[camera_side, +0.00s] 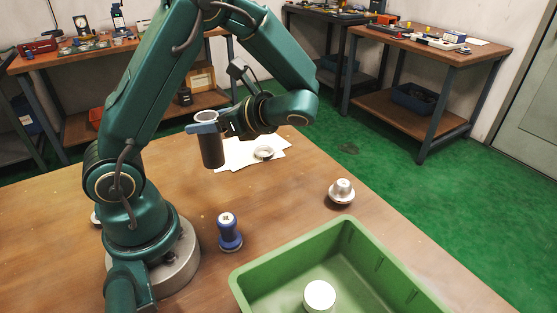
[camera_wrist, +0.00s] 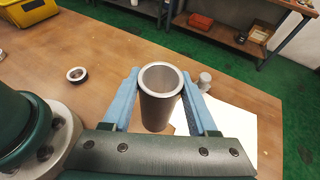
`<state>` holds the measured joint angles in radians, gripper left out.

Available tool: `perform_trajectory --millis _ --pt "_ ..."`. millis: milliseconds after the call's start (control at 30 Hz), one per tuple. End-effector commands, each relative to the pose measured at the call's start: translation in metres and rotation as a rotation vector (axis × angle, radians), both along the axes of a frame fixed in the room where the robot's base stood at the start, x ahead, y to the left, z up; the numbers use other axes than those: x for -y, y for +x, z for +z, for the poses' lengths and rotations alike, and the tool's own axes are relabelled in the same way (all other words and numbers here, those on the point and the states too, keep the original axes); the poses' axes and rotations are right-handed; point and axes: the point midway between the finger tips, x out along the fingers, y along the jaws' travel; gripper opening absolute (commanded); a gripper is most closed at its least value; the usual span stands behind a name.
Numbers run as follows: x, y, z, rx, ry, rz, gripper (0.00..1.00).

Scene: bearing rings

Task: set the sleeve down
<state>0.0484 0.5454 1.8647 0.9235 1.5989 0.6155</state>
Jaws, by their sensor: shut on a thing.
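The sleeve (camera_side: 212,152) is a dark grey, open-topped metal tube with a bright rim. My gripper (camera_side: 204,128) is shut on it near its top and holds it upright. In the side view its lower end appears above the wooden table, near the white paper. In the wrist view the sleeve (camera_wrist: 160,98) stands between the two blue fingers of my gripper (camera_wrist: 160,100), with its open mouth toward the camera. The sleeve's lower end is partly hidden in the wrist view.
White paper (camera_side: 232,158) with a metal ring (camera_side: 264,153) lies behind the sleeve. A blue spool-shaped part (camera_side: 229,232) and a silver flanged part (camera_side: 341,192) stand on the table (camera_side: 290,205). A green bin (camera_side: 262,276) holding a white round thing (camera_side: 320,296) is at the front.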

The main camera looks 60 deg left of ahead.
Motion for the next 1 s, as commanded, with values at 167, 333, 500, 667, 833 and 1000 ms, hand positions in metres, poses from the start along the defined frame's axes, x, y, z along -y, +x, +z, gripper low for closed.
perform_trajectory --millis 167,333,500,667,833,1000 --pt "0.006 0.015 -0.009 -0.002 0.002 0.0 0.0" --pt "0.008 0.018 -0.016 -0.005 0.002 0.0 0.0" --pt "0.008 0.017 -0.039 -0.007 0.002 0.0 0.0" --pt "0.007 0.017 -0.05 -0.003 0.002 0.0 0.0" --pt "0.007 0.017 -0.051 -0.001 0.002 0.0 0.0" --pt "0.007 0.017 -0.052 -0.002 0.001 0.0 0.0"
